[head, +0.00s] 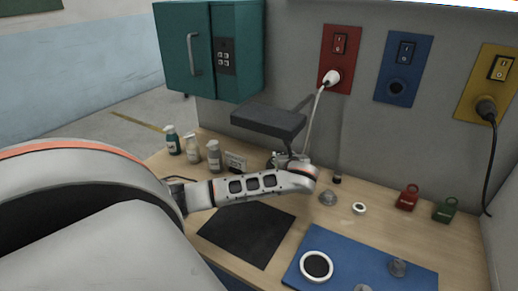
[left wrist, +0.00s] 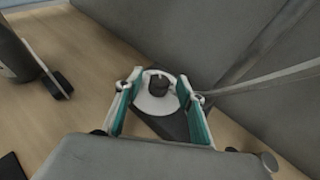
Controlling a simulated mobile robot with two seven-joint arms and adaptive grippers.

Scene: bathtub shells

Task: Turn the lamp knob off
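The lamp (head: 268,122) has a dark flat rectangular head and stands at the back of the wooden table in the head view. In the left wrist view, a short dark knob (left wrist: 158,84) stands on a pale round disc (left wrist: 153,105). My left gripper (left wrist: 160,88) is open, its teal-padded fingers on either side of the knob with gaps to it. In the head view my left gripper (head: 286,159) is below the lamp head, and the wrist partly hides it and the lamp base. My right gripper is in neither view.
Several bottles (head: 192,149) stand left of my left wrist. A white plug (head: 331,77) with a cord sits in the red wall panel. A dark mat (head: 247,234) and a blue mat (head: 340,251) lie in front. Red (head: 407,197) and green (head: 445,210) items stand at right.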

